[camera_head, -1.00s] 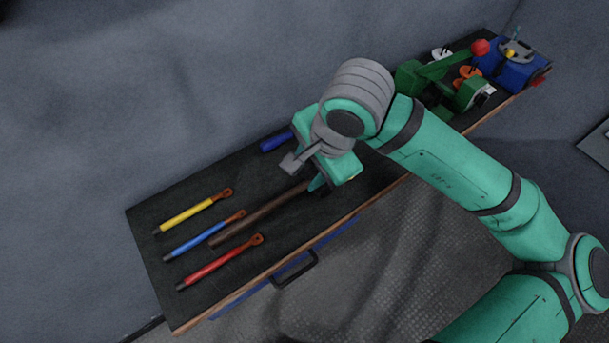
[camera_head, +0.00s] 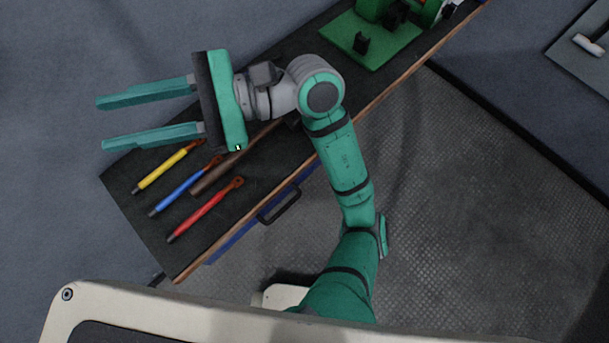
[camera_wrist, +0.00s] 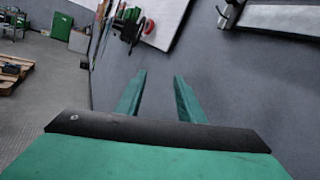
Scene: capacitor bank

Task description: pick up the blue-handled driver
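My gripper (camera_head: 100,122) is open and empty. Its two long green fingers point left, above the left end of the bench in the head view. They also show apart, with nothing between them, in the wrist view (camera_wrist: 159,76). The dark blue handle seen earlier on the bench is not visible now; my gripper and wrist cover that area. A lighter blue rod-like tool with an orange-red end (camera_head: 180,195) lies on the bench, between a yellow one (camera_head: 165,169) and a red one (camera_head: 203,212).
A brown handle (camera_head: 220,172) lies beside the blue rod, partly under my gripper. The black-topped bench (camera_head: 140,220) has a wooden front edge and a drawer handle (camera_head: 279,206). A green device (camera_head: 375,40) stands farther right. A grey wall runs behind the bench.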

